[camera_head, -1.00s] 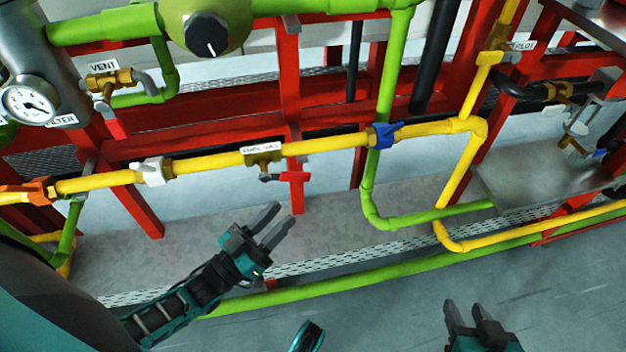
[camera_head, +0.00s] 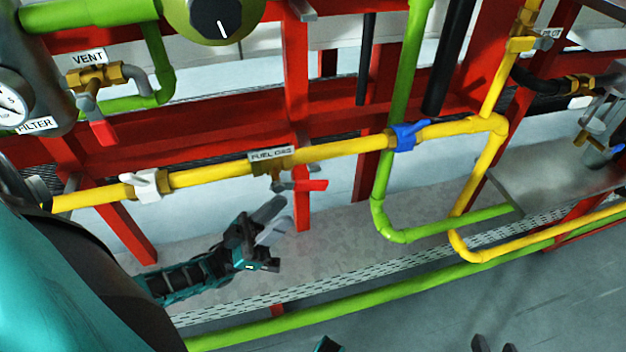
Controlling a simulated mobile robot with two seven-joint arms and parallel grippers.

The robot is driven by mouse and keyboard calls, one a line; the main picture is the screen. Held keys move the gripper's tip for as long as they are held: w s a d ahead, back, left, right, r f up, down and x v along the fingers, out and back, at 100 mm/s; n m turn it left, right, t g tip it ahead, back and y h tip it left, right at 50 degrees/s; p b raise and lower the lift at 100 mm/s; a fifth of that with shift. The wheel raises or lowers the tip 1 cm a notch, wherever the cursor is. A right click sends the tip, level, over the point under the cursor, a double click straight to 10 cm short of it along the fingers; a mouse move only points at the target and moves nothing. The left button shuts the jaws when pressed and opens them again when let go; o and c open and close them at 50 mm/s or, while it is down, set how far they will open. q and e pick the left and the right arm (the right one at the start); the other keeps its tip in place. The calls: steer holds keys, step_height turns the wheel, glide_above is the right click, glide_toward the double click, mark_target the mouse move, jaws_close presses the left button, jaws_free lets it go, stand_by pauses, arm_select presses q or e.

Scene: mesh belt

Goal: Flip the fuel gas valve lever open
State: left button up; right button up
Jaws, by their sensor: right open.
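The fuel gas valve (camera_head: 274,168) is a brass body on the yellow pipe, under a "FUEL GAS" label (camera_head: 271,154). Its lever (camera_head: 305,185) has a red handle pointing right, roughly along the pipe, just below it. My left gripper (camera_head: 278,214) is below and slightly left of the lever, apart from it. Its fingers point up and right and overlap in this view, so their gap is unclear. My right gripper (camera_head: 494,346) shows only its fingertips at the bottom edge; it is open, far from the valve.
A white fitting (camera_head: 147,185) and a blue fitting (camera_head: 405,136) sit on the same yellow pipe. A vent valve (camera_head: 95,78) with a red handle is at upper left. A red upright post (camera_head: 301,212) stands behind the lever. A green pipe (camera_head: 330,302) runs low in front.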

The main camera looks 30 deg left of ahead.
mark_target(306, 190)
arm_select(q)
steer(key=p+x, duration=0.1)
steer(key=x, duration=0.8)
steer(key=shift+r, duration=0.1)
steer(key=shift+c, duration=0.4)
jaws_close()
